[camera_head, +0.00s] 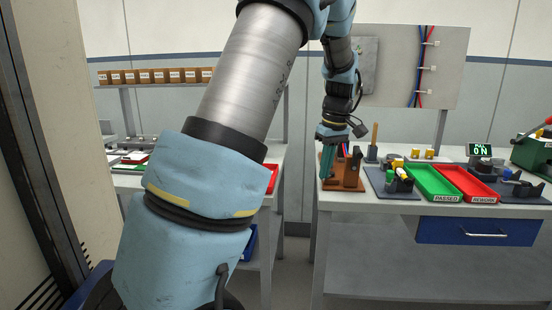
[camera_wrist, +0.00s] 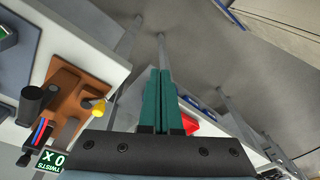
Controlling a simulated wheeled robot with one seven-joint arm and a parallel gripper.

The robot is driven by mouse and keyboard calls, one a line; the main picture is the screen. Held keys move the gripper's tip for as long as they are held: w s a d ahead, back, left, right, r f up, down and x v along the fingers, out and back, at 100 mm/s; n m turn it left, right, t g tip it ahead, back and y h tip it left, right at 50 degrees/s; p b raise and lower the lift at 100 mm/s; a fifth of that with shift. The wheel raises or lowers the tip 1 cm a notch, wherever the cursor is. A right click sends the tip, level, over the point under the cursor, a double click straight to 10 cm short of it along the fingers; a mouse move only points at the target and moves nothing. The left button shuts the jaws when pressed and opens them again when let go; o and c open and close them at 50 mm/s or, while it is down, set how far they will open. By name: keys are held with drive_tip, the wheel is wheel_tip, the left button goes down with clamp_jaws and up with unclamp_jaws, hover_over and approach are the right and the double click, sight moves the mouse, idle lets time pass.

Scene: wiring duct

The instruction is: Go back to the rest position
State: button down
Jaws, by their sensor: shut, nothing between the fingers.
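My gripper (camera_head: 327,162) hangs from my raised arm at the left end of the right-hand workbench, in front of a brown wooden stand (camera_head: 347,172). In the wrist view my gripper (camera_wrist: 161,75) shows as two green fingers pressed together with nothing between them. They point out over the gap between the benches, with grey floor below. The brown wooden stand also shows at the left of the wrist view (camera_wrist: 62,83), apart from the fingers. My own arm covers much of the head view.
The workbench (camera_head: 345,200) carries a green tray (camera_head: 432,182) marked PASSED, a red tray (camera_head: 468,184) marked REWORK and a small green-lit display (camera_head: 480,150). A second bench at left is partly hidden by my arm. A gap of floor (camera_head: 292,270) lies between them.

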drive_tip(key=s+a+f+m, duration=0.3)
drive_tip(key=s+a, duration=0.6)
drive_tip(key=a, duration=0.1)
drive_tip(key=s+a+f+m+h, duration=0.1)
drive_tip(key=s+a+f+m, duration=0.2)
drive_tip(key=s+a, duration=0.5)
drive_tip(key=shift+s+a+m+t, duration=0.4)
drive_tip(key=shift+a+m, duration=0.1)
drive_tip(key=shift+a, duration=0.45)
